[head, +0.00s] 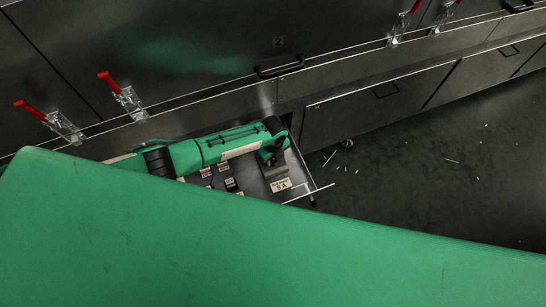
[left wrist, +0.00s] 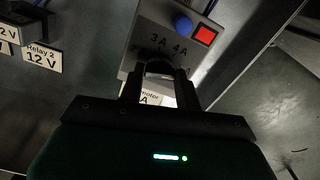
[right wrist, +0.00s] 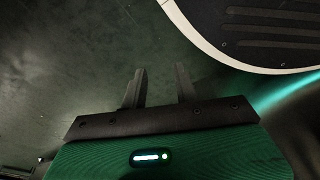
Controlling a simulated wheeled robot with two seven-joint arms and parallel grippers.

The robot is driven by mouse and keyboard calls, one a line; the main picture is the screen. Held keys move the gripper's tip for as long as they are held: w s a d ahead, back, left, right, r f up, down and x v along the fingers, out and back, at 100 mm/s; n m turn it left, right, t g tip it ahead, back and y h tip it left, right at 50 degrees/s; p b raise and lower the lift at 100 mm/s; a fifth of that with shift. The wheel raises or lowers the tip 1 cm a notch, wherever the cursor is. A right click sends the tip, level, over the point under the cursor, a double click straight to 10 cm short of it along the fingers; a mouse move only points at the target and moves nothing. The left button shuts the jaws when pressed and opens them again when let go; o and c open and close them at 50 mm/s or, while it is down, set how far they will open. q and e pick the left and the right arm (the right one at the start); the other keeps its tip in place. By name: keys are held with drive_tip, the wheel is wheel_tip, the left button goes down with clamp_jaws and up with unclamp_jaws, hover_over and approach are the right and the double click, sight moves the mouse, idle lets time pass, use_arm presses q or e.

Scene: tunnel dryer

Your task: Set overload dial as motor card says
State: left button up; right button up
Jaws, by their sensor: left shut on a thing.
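The overload relay (left wrist: 163,30) is a grey box with a blue button, a red square button and the marks 3A and 4A. The fingertips of my left gripper (left wrist: 160,72) are shut on its dark dial (left wrist: 158,68) below those marks. The fingers hide most of the dial, so its setting cannot be read. The motor card (left wrist: 150,98) is partly hidden behind the fingers; in the head view the card (head: 281,185) seems to read 5 A, in small blurred print. My right gripper (right wrist: 159,85) is open and empty above the dark floor.
A Relay 2 12 V label (left wrist: 42,57) lies left of the overload relay. The open drawer (head: 305,172) holds these parts. Steel dryer panels with red-handled clamps (head: 122,93) stand behind. The floor (head: 430,170) at right is clear apart from small pale scraps.

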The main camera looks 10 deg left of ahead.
sight(273, 160)
drive_tip(key=shift+s, duration=0.15)
use_arm(q)
drive_tip(key=o, duration=1)
drive_tip(key=shift+c, duration=0.2)
use_arm(e)
drive_tip(key=shift+f, duration=0.1)
drive_tip(key=shift+d, duration=0.1)
use_arm(q)
wheel_tip(273, 160, up, 14)
drive_tip(key=p, duration=0.1)
use_arm(e)
drive_tip(key=shift+s+d+f, duration=0.3)
drive_tip(key=shift+s+f, duration=0.4)
drive_tip(key=shift+s, duration=0.05)
drive_tip(key=shift+s+d+f, duration=0.25)
drive_tip(key=shift+s+f, duration=0.45)
drive_tip(key=shift+s, duration=0.05)
use_arm(q)
drive_tip(key=shift+f, duration=0.1)
